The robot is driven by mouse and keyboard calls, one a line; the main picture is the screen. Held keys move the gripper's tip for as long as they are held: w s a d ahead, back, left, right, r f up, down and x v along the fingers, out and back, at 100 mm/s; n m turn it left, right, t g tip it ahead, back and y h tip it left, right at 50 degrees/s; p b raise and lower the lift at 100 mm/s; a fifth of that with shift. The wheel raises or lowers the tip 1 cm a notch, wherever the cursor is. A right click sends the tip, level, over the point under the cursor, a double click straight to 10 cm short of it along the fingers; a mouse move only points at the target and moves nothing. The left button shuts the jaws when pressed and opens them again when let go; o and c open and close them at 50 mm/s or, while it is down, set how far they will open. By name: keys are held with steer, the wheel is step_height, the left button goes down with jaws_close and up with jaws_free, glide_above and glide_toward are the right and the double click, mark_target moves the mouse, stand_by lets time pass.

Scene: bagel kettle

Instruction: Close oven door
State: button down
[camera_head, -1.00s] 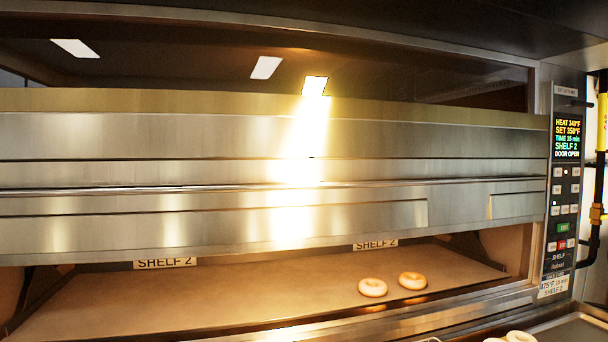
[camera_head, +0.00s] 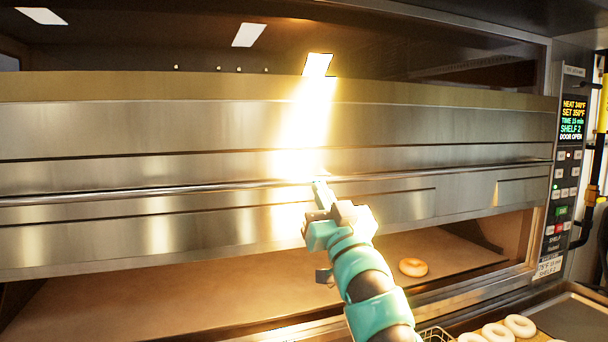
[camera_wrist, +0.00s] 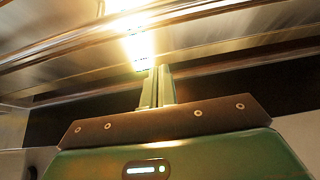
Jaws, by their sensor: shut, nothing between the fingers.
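The oven door (camera_head: 120,235) is a wide steel panel. It is raised, with the shelf opening showing below it, and the control panel (camera_head: 572,135) reads "DOOR OPEN". A long handle bar (camera_head: 100,194) runs across the door. My gripper (camera_head: 320,186) is shut and empty, its fingertips at the handle bar near the middle of the door. In the wrist view the shut fingers (camera_wrist: 157,74) point up at the bar (camera_wrist: 215,12). Glare there hides whether they touch it.
A bagel (camera_head: 413,267) lies on the oven shelf (camera_head: 130,305); my arm covers part of the shelf. At the lower right, several pale bagels (camera_head: 497,333) sit by a wire basket (camera_head: 436,335) and a dark tray (camera_head: 580,318). A yellow and black pipe (camera_head: 597,150) stands right of the control panel.

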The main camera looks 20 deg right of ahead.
mark_target(305, 178)
steer(key=p+x, duration=0.5)
steer(key=x, duration=0.5)
steer(key=shift+w+f+p, duration=0.2)
steer(key=shift+f+p, duration=0.35)
steer(key=shift+f, duration=0.4)
steer(key=shift+w+f+p, duration=0.2)
steer(key=shift+f+p, duration=0.35)
steer(key=shift+f, duration=0.45)
step_height(305, 178, down, 27)
steer(key=b, duration=1.7)
steer(key=shift+b, duration=0.3)
